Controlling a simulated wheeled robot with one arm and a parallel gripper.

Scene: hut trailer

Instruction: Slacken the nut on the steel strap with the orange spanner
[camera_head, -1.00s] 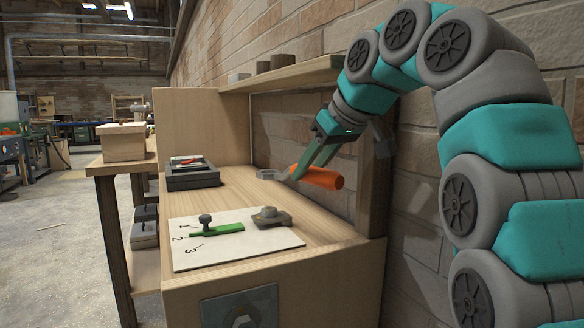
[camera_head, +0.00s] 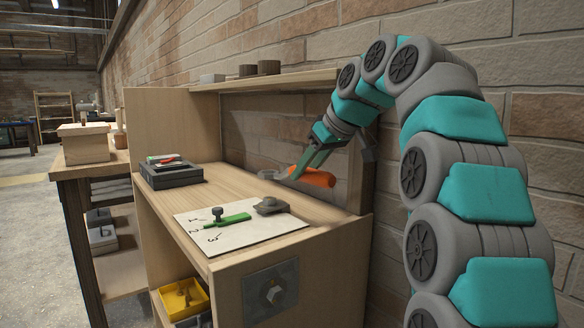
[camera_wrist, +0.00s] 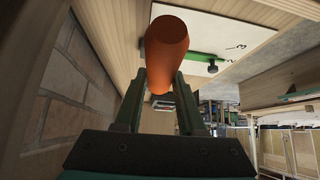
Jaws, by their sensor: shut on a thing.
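My gripper (camera_head: 300,170) is shut on the orange spanner (camera_head: 318,178), held in the air over the back right of the bench. Its grey jaw end points left. In the wrist view, the thick orange handle (camera_wrist: 165,50) sits between the fingers and hides part of what lies beyond. A grey steel plate with a pale nut (camera_head: 274,292) is fixed to the bench's near end face, below and apart from the spanner. A grey metal piece with a round raised top (camera_head: 270,205) lies on the white board. I cannot tell which of these is the strap.
The white numbered board (camera_head: 215,240) also carries a green strip with a dark knob (camera_head: 232,219). A dark tray (camera_head: 170,175) stands farther back on the bench (camera_head: 225,180). A yellow bin (camera_head: 184,298) sits below. A brick wall and wooden post (camera_head: 361,175) bound the right side.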

